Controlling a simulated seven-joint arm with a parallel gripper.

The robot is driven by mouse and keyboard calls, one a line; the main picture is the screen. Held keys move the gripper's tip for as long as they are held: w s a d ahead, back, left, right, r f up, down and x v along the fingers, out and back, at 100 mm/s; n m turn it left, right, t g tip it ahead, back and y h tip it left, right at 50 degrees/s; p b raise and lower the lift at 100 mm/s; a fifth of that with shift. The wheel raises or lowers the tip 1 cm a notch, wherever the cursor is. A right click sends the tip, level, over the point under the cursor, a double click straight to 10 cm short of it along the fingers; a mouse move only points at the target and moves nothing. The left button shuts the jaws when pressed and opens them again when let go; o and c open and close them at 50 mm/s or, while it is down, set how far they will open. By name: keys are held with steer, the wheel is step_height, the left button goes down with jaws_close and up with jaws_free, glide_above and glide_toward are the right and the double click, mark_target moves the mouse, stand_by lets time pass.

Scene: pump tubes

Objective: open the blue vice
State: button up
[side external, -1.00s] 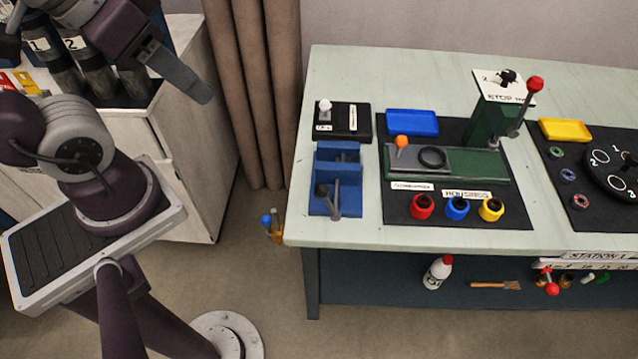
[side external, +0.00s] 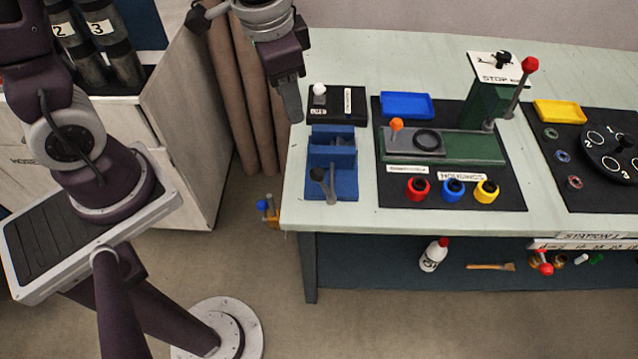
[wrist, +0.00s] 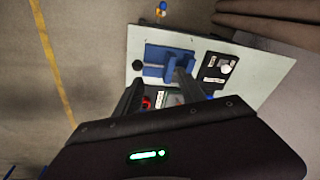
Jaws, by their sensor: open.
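The blue vice (side external: 333,154) sits at the left end of the pale green workbench. Its grey handle with a dark knob (side external: 322,182) is on the near side. The vice also shows in the wrist view (wrist: 155,58), beyond my fingers, with the dark knob at its left. My gripper (side external: 293,108) hangs above and left of the vice, beside the bench's left edge, touching nothing that I can see. In the wrist view its two fingers (wrist: 155,84) are apart with nothing held between them. Whether the vice jaws are apart is hard to tell at this size.
A black box with a white knob (side external: 319,90) stands just behind the vice. A green fixture with a red-tipped lever (side external: 531,65) is to the right, with red, blue and yellow housings (side external: 453,190) in front. A brown curtain (side external: 227,100) hangs left of the bench.

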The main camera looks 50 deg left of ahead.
mark_target(320, 169)
steer(key=d+f, duration=0.1)
steer(key=f, duration=0.3)
steer(key=w+d+f+m+g, duration=0.1)
steer(key=d+f, duration=0.1)
steer(key=f, duration=0.3)
steer(key=d+f+m+g+h, duration=0.1)
steer(key=d+f, duration=0.1)
steer(key=f, duration=0.2)
steer(key=shift+w+d+f, duration=0.2)
steer(key=shift+w+f, duration=0.1)
steer(key=shift+w, duration=0.05)
steer(key=f, duration=0.7)
steer(key=shift+s+d+f, duration=0.15)
steer(key=shift+d, duration=0.05)
steer(key=shift+c, duration=0.5)
jaws_close()
